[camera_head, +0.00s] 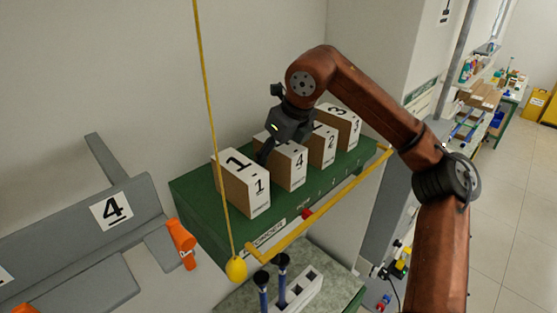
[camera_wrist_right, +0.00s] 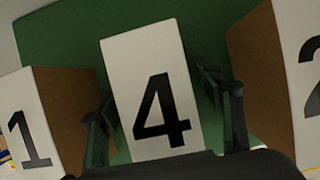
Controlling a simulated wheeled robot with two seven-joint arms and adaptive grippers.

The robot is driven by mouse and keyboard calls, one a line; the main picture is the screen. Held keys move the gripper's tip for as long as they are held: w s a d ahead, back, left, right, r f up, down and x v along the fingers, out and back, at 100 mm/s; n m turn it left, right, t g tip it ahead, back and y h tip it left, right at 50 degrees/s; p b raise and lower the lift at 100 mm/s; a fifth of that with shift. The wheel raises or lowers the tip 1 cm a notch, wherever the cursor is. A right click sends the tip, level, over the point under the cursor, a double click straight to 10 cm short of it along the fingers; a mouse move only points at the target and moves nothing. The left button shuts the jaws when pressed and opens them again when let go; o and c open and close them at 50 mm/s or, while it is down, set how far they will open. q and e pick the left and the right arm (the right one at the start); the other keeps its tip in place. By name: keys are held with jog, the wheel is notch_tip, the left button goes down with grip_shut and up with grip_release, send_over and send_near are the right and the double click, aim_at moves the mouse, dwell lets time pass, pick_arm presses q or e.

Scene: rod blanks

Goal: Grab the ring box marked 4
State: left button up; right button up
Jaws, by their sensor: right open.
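The ring box marked 4 (camera_head: 288,164) stands on a green shelf (camera_head: 245,232), between the box marked 1 (camera_head: 243,186) and the box marked 2 (camera_head: 321,147). In the wrist view its white top with a black 4 (camera_wrist_right: 152,90) fills the middle. My right gripper (camera_wrist_right: 168,115) is open, with one finger on each side of the box. I cannot tell whether the fingers touch it. In the head view my right gripper (camera_head: 271,143) is above and behind the box and hides part of it. My left gripper is not in view.
A box marked 3 (camera_head: 341,125) stands at the far end of the row. A yellow rail (camera_head: 325,205) runs along the shelf front. A yellow cord with a yellow ball (camera_head: 236,269) hangs before the shelf. The neighbouring boxes leave narrow gaps.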

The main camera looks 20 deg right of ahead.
jog(key=shift+c, duration=0.5)
jog(key=c, duration=1.3)
